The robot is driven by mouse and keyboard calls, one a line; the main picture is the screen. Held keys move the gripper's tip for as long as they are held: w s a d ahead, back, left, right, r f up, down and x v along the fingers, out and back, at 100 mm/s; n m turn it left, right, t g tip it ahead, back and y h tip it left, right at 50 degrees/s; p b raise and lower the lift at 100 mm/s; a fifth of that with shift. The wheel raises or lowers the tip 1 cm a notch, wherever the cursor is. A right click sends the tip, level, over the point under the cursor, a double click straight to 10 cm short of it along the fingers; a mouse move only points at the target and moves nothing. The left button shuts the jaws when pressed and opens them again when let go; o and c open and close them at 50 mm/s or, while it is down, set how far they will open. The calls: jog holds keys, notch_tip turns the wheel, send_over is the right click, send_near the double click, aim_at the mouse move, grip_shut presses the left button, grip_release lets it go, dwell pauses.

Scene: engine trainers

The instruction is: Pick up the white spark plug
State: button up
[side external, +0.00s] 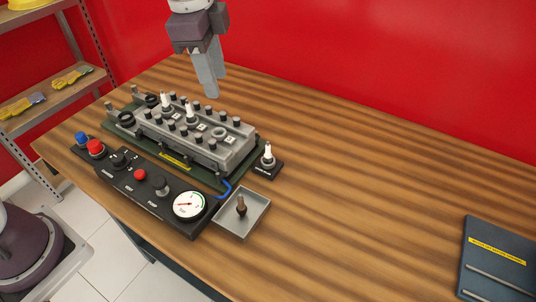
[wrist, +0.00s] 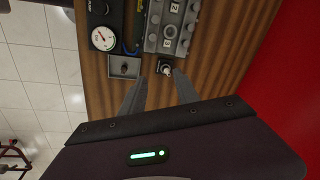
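A white spark plug (side external: 268,152) stands upright in a small black holder (side external: 264,170) at the right end of the engine block. In the wrist view this spark plug (wrist: 166,69) shows small, just beyond and between my fingertips. Two more white-topped plugs (side external: 190,111) stand in the grey engine block (side external: 228,150). My gripper (side external: 212,92) is raised above the bench, behind the block, pointing down. Its fingers (wrist: 158,79) are spread apart with nothing between them. They are apart from every plug.
A metal tray (side external: 255,222) in front of the holder contains a dark, brownish plug (side external: 241,205). A black control panel (side external: 130,178) with knobs and a gauge (side external: 189,205) lies along the front. A dark blue panel (side external: 497,255) lies at far right. The bench between is clear.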

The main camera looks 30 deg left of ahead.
aim_at(268, 142)
jog(key=w+d+f+m, duration=0.2)
jog(key=f, duration=0.2)
jog(key=w+d+f+m+g, duration=0.1)
jog(key=w+d+f+m, duration=0.1)
jog(key=w+f, duration=0.1)
jog(key=w+d+f+m+g, duration=0.1)
jog(key=w+d+f+m, duration=0.1)
jog(key=f, duration=0.4)
jog(key=shift+w+d+m, duration=0.1)
jog(key=shift+w+m, duration=0.2)
jog(key=shift+w, duration=0.25)
jog(key=f, duration=0.7)
jog(key=shift+s+d+f, duration=0.15)
jog(key=shift+s, duration=0.05)
grip_shut()
